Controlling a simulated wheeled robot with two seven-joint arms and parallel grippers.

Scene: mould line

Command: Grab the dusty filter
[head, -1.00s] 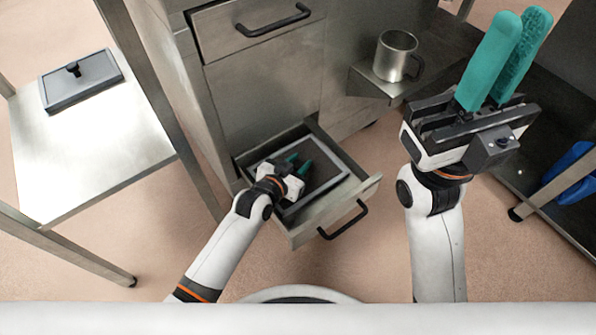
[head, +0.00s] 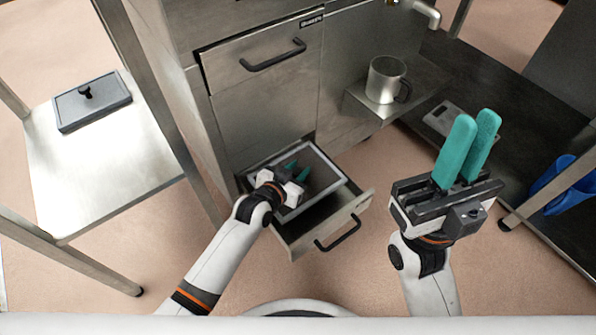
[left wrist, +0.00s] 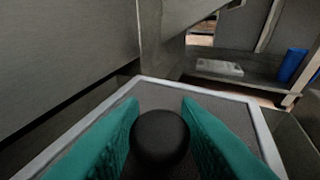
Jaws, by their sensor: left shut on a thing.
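The filter is a flat panel with a light grey frame and a dull dark face (head: 322,180), at the lower drawer. It also shows in the left wrist view (left wrist: 225,97), with a round dark knob (left wrist: 160,138) on top. My left gripper (head: 296,171) is shut on this knob, its teal fingers on either side. The panel appears raised to about the drawer's rim, slightly tilted; its underside is hidden. My right gripper (head: 468,150) is empty and open, its teal fingers pointing up with a gap between them.
The lower drawer (head: 300,238) is pulled out; the drawer above (head: 262,60) is slightly open. A similar panel with a knob (head: 95,105) lies on the left side table (head: 100,180). A metal mug (head: 384,82) stands on a small shelf. A blue item (head: 562,182) lies at right.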

